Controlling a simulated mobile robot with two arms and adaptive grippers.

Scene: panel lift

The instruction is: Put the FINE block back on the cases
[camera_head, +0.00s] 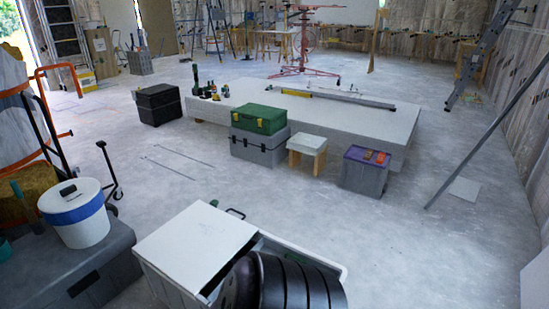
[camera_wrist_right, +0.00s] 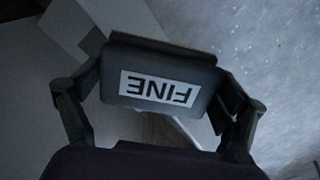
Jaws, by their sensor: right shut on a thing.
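The FINE block (camera_wrist_right: 165,62) is dark grey with a white label, which reads upside down in the right wrist view, and a brownish layer along its far edge. My right gripper (camera_wrist_right: 160,85) is shut on it, one finger at each side. In the head view, candidate cases stand by the low platform: a grey case (camera_head: 258,150) under a green toolbox (camera_head: 259,119), and a grey case with a purple top (camera_head: 362,172) bearing an orange and a red block (camera_head: 376,157). Neither gripper shows in the head view.
A white-topped box (camera_head: 195,240) and a dark ribbed round thing (camera_head: 285,283) fill the near middle. A white bucket (camera_head: 75,215) stands on a grey case (camera_head: 85,268) at left. A small stool (camera_head: 307,150) stands between the cases.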

